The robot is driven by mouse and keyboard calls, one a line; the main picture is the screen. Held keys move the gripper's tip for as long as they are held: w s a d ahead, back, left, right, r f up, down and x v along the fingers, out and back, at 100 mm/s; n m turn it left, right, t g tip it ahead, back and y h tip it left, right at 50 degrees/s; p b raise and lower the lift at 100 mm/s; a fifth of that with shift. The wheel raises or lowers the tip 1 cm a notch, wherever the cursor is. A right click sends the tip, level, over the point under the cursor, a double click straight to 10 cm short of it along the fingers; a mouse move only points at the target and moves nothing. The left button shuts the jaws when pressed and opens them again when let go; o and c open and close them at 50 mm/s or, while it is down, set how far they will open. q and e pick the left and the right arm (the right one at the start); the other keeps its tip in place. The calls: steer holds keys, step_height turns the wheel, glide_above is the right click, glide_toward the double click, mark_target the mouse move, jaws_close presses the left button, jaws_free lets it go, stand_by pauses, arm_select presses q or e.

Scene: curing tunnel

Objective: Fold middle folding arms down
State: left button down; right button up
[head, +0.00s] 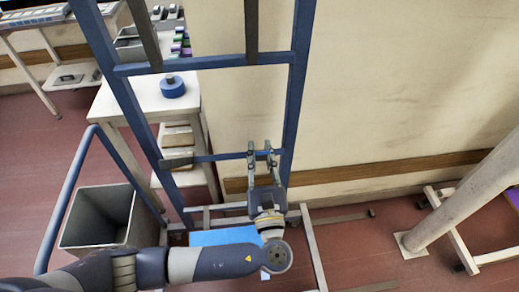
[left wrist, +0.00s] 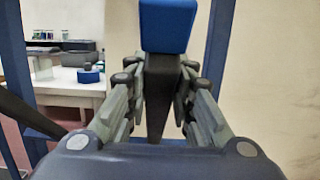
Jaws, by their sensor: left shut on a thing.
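A tall blue frame rack (head: 118,92) stands in front of me in the head view, with crossbars and dark grey folding arms. The middle crossbar (head: 215,157) carries a left folding arm (head: 177,163) near the left post. My left gripper (head: 260,150) is at the right part of this crossbar. In the left wrist view, my left gripper (left wrist: 160,78) is shut on a dark grey folding arm (left wrist: 157,105), with a blue end block (left wrist: 168,25) above it. The fingers hide much of this arm, so its exact angle is unclear. My right gripper is not in view.
A grey bin (head: 100,215) stands at the lower left beside a blue side rail (head: 62,200). A white table (head: 130,100) with a blue roll (head: 173,87) stands behind the rack. A pale post (head: 465,190) stands at right.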

arm_select(q)
steer(key=shift+s+f, duration=0.1)
stand_by(0.3)
steer(key=c, duration=1.4)
jaws_free()
steer(key=shift+o, duration=0.2)
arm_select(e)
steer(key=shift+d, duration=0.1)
arm_select(q)
steer(key=v, duration=0.8)
steer(key=shift+s, duration=0.1)
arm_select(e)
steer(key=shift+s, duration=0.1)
